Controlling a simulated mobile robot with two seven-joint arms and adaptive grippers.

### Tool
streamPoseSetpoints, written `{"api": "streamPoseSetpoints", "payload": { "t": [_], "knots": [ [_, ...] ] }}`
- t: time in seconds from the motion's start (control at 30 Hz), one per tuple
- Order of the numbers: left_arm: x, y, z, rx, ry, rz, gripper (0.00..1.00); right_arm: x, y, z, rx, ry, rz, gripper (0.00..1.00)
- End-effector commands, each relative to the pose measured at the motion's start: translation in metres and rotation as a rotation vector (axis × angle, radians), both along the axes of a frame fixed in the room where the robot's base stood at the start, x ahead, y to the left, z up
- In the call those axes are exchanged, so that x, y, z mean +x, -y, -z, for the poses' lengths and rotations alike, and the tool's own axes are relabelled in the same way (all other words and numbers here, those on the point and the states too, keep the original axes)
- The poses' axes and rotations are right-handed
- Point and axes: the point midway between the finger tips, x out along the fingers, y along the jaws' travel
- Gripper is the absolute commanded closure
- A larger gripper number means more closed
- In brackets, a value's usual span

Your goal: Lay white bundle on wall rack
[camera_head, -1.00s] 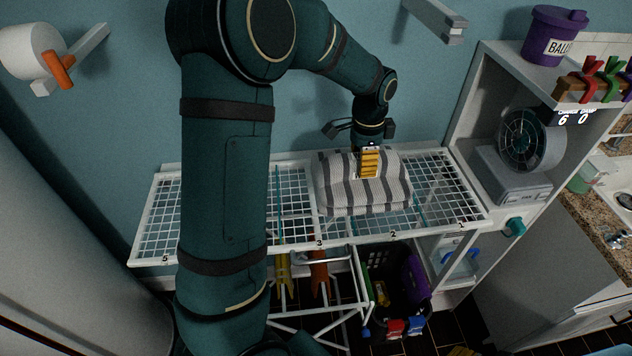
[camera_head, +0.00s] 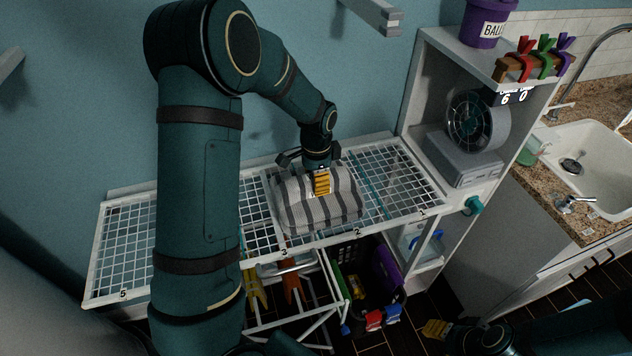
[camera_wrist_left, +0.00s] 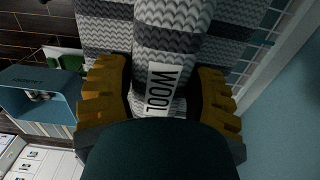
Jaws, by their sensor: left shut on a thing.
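A white bundle with grey stripes (camera_head: 318,205) lies on the white wire wall rack (camera_head: 395,165), around the sections numbered 2 and 3. My left gripper (camera_head: 321,184) reaches down from above and is shut on the bundle. In the left wrist view its yellow fingers (camera_wrist_left: 165,95) stand on both sides of a ridge of the knitted bundle (camera_wrist_left: 170,25), with a label reading WOOL (camera_wrist_left: 160,88) between them. My right gripper (camera_head: 436,328), with a yellow finger, shows at the bottom right; its jaw opening cannot be made out.
Rack sections on both sides of the bundle are bare. A shelf unit with a fan (camera_head: 478,122) stands to the right, with a purple bucket (camera_head: 487,22) on top. A dark crate (camera_head: 372,285) is below the rack. A sink (camera_head: 585,160) is far right.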

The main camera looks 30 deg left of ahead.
Motion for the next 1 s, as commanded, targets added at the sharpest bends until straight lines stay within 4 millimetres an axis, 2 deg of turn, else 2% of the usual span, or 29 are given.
{"api": "streamPoseSetpoints", "payload": {
  "t": [0.1, 0.47, 0.5, 0.57, 0.6, 0.87, 1.0],
  "knots": [
    [-0.0001, -0.0002, 0.0124, 0.0, 0.0, 0.0, 0.86, 0.0001, 0.0, -0.0001, 0.0, 0.0, 0.0, 0.53],
    [0.0006, -0.0002, 0.0162, -0.001, 0.002, -0.001, 0.86, 0.0001, -0.0001, 0.0031, 0.0, 0.0, 0.0, 0.53],
    [0.0001, -0.0002, 0.0171, -0.001, 0.001, -0.001, 0.37, 0.0, 0.0, 0.0034, 0.0, 0.0, 0.0, 0.53],
    [0.0001, -0.0002, 0.0162, 0.0, 0.001, -0.001, 0.16, 0.0, -0.0001, 0.0027, 0.0, 0.0, 0.0, 0.53],
    [0.0001, -0.0002, 0.0161, 0.0, 0.001, -0.001, 0.11, 0.0, 0.0, 0.0026, 0.0, 0.0, 0.0, 0.53],
    [0.0001, -0.0001, 0.0158, 0.0, 0.001, -0.001, 0.11, 0.0, -0.0001, 0.0024, 0.0, 0.0, 0.0, 0.53],
    [0.0004, 0.0, 0.0095, -0.001, 0.002, 0.0, 0.11, 0.0, 0.0, -0.0015, 0.0, 0.0, 0.0, 0.53]
  ]
}}
